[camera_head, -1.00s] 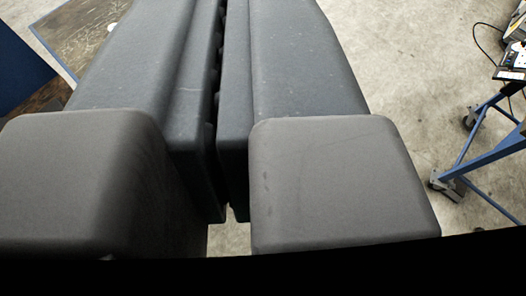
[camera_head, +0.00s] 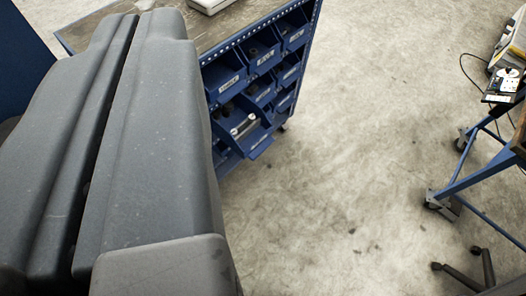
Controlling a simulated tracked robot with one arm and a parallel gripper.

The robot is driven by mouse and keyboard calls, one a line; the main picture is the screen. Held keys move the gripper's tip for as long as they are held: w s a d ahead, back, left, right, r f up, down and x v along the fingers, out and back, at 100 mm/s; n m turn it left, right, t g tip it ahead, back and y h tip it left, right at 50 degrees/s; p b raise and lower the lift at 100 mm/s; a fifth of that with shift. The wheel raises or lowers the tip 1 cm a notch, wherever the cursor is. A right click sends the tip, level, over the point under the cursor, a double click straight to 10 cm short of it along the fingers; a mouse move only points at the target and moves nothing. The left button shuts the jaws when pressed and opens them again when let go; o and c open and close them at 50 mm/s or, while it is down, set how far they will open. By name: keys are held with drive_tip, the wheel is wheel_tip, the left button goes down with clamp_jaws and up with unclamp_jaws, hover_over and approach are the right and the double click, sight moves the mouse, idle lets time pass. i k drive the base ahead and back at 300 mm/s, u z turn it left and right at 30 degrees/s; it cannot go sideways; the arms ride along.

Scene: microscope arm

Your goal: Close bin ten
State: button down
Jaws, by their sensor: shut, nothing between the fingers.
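A blue bin cabinet (camera_head: 316,28) stands at upper centre, with rows of small labelled blue bins on its front. One lower bin (camera_head: 245,132) is pulled out, tilted forward, and holds metallic and dark parts. Its number cannot be read, so I cannot tell if it is bin ten. The other visible bins, such as the upper one (camera_head: 262,58), sit in their rows. My gripper (camera_head: 138,18) is large and dark grey at the left. It is shut and empty, to the left of the pulled-out bin, and hides the cabinet's left part.
A pale object (camera_head: 209,4) lies on the cabinet's worn top. A blue wheeled frame (camera_head: 470,165) with equipment (camera_head: 503,85) stands at the right. Dark chair legs (camera_head: 478,268) show at lower right. The concrete floor (camera_head: 340,170) between is clear.

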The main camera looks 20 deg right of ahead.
sight(252, 140)
drive_tip(key=i, duration=1.05)
drive_tip(key=z, duration=0.65)
